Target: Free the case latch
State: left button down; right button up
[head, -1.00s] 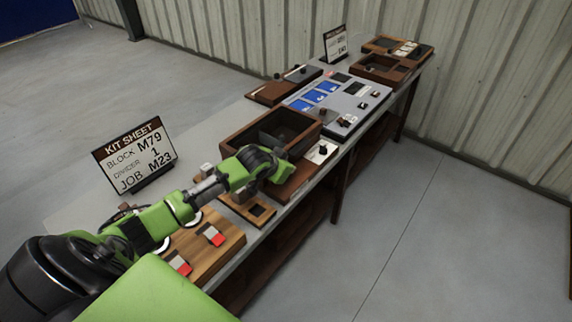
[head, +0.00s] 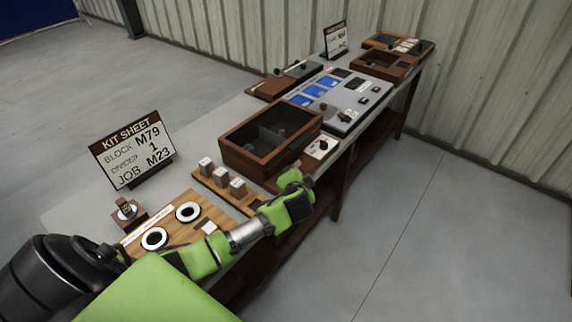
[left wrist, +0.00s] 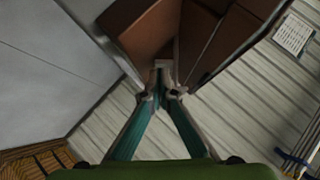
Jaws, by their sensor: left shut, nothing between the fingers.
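The brown wooden case (head: 233,158) stands open on the bench, with a divided dark interior. A white plate (head: 316,152) with a black knob (head: 322,145) sits at its right front; I cannot tell whether this is the latch. My left gripper (left wrist: 160,80) is shut and empty in the left wrist view, its fingertips in front of brown wooden surfaces (left wrist: 150,32). In the head view my left arm reaches along the bench's front edge and ends just in front of the case; its fingertips are hidden there. My right gripper is not in view.
A board (head: 180,234) with two white rings lies left of the case, beside a rack of several blocks (head: 222,178). A kit sheet sign (head: 132,150) stands behind. A grey panel (head: 345,100) with blue squares lies beyond the case. Open floor (head: 430,230) is at right.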

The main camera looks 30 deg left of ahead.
pick_arm(q)
jog(key=shift+d+f+m+t+y+b, duration=0.2)
jog(key=shift+f+m+t+y+b, duration=0.15)
jog(key=shift+b, duration=0.2)
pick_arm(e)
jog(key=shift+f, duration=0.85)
pick_arm(q)
jog(key=shift+a, duration=0.15)
